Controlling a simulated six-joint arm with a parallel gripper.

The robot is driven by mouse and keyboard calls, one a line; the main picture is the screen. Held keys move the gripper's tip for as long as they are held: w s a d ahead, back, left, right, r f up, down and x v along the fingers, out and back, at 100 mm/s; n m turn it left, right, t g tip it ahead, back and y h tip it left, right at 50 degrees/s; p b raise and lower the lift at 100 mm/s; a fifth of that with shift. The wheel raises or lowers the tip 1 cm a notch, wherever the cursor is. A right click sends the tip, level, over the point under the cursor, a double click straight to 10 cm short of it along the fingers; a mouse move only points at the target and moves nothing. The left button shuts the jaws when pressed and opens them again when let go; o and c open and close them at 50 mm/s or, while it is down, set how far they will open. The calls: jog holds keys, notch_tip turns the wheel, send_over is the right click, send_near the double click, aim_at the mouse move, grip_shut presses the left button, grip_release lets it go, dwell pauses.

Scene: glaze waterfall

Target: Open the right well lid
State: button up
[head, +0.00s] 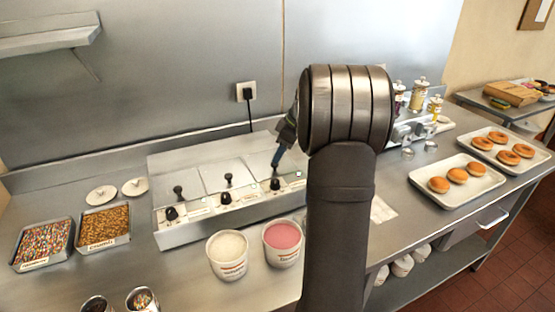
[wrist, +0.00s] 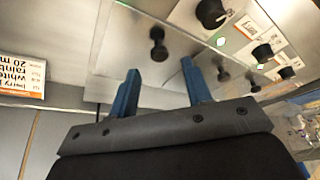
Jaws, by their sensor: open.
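The steel glaze warmer (head: 235,214) on the counter has three lidded wells, each lid with a black knob. The right well lid (head: 257,159) lies flat and closed; my gripper partly covers it in the head view. Its black knob (wrist: 158,43) shows in the wrist view, upright on the lid (wrist: 125,35). My gripper (wrist: 160,67) is open, its two blue fingers apart and nothing held between them. In that view the knob appears just beyond the gap between the fingertips. In the head view my gripper (head: 277,160) hangs at the right well; contact is unclear.
Black dials (head: 225,198) line the warmer's front. White and pink tubs (head: 283,244) stand before it. Topping trays (head: 103,224) and two round lids (head: 135,187) lie left. Donut trays (head: 455,200) and bottles (head: 418,95) stand right. A printed card (wrist: 22,77) shows in the wrist view.

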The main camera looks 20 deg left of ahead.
jog(key=shift+x, duration=1.95)
grip_shut()
